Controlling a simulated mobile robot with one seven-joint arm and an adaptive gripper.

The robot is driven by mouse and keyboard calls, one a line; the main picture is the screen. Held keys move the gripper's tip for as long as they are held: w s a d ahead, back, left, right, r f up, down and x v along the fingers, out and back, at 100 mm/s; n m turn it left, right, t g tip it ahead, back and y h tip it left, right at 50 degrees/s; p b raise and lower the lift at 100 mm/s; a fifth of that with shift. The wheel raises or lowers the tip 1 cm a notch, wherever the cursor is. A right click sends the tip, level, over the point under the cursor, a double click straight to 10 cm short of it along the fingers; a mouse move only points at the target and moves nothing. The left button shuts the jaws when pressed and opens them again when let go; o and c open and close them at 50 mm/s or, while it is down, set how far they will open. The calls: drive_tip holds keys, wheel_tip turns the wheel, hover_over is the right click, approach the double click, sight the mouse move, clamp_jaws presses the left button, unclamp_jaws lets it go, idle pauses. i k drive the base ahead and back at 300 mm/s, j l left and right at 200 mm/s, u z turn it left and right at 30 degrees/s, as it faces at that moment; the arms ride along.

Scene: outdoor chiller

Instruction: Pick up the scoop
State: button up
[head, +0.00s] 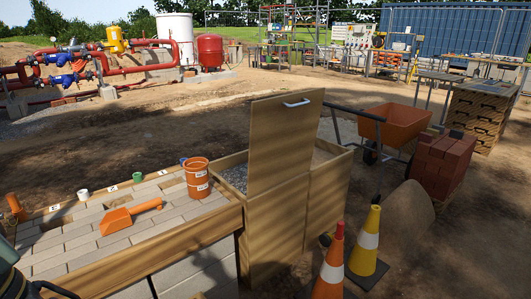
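The orange scoop (117,221) lies on the grey paved top of a wooden-edged bench (160,242) at the lower left of the head view. Its handle points to the right and slightly away. Nothing holds it. My gripper (52,290) shows only in part, dark, at the bottom left corner, left of and nearer than the scoop and apart from it. Its fingertips are mostly cut off by the frame, so I cannot tell its opening.
An orange-brown pot (197,178) stands right of the scoop. Several small pipe pieces line the bench's far edge, including a white one (83,195). A wooden bin with a raised lid (285,145) stands to the right, with traffic cones (367,243) in front.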

sight(132, 213)
drive_tip(key=i+l+u, duration=0.1)
drive_tip(key=i+l, duration=0.2)
drive_tip(key=i, duration=0.2)
drive_tip(key=i+l+u, duration=0.1)
drive_tip(key=i+l, duration=0.2)
drive_tip(key=i, duration=0.2)
drive_tip(key=u, duration=1.85)
